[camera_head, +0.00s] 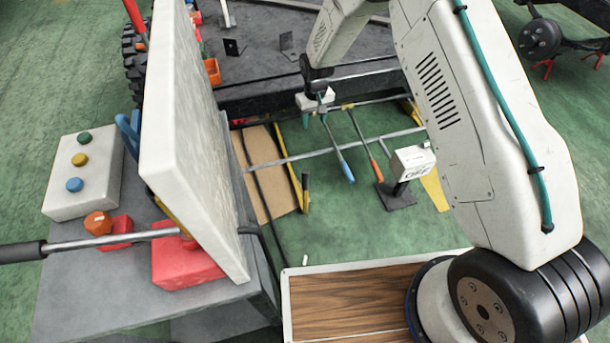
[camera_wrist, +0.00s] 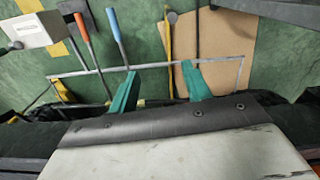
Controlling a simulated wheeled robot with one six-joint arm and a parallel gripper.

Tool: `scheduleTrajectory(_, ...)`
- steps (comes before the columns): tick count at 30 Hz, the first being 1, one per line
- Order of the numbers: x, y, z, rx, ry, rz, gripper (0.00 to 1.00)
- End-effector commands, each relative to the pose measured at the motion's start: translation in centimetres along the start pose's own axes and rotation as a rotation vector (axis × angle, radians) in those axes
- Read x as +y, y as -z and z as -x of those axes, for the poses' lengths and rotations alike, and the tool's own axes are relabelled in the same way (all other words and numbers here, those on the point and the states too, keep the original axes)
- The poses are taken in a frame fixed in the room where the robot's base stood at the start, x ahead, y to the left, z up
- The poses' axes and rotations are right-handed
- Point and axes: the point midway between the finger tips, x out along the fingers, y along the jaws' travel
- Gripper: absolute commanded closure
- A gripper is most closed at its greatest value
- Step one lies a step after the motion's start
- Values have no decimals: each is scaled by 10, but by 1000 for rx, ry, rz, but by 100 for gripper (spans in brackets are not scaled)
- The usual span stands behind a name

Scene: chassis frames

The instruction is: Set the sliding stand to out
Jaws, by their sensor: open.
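I cannot tell for certain which thing is the sliding stand. A white labelled box (camera_head: 412,162) stands on a short post with a black foot, right of centre. Its dark lettering is too small to read surely, and it also shows at upper left in the wrist view (camera_wrist: 30,30). A thin grey bar (camera_head: 300,157) runs across the floor area, with blue-handled and orange-handled rods by it. My gripper (camera_wrist: 160,85) has its two teal fingers spread, with nothing between them but green floor and the bar. In the head view my gripper (camera_head: 320,104) is small and partly hidden, left of the white box.
A grey bench (camera_head: 75,285) at left carries a button box (camera_head: 85,175), red blocks and a tall white panel (camera_head: 185,130). A wood-topped surface (camera_head: 345,305) is at the bottom. A dark chassis frame (camera_head: 270,50) lies at the back. A cardboard sheet (camera_head: 265,180) lies on the floor.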

Motion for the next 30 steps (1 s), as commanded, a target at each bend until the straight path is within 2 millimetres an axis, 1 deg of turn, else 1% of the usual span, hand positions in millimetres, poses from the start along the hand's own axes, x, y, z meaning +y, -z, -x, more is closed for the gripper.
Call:
scheduleTrajectory(1, -8, -1, -38, -13, 1, 14, 51)
scheduleTrajectory(2, -11, -1, -57, -16, 1, 21, 51)
scheduleTrajectory(3, -16, -2, -80, -16, 2, 29, 51)
scheduleTrajectory(6, -26, -7, -133, -21, 2, 49, 51)
scheduleTrajectory(9, -33, -14, -172, -24, 3, 62, 51)
scheduleTrajectory(12, -38, -19, -196, -24, 3, 71, 51)
scheduleTrajectory(20, -41, -24, -228, -25, 3, 76, 51)
scheduleTrajectory(27, -40, -24, -267, -25, 3, 75, 51)
scheduleTrajectory(30, -40, -24, -278, -25, 3, 75, 51)
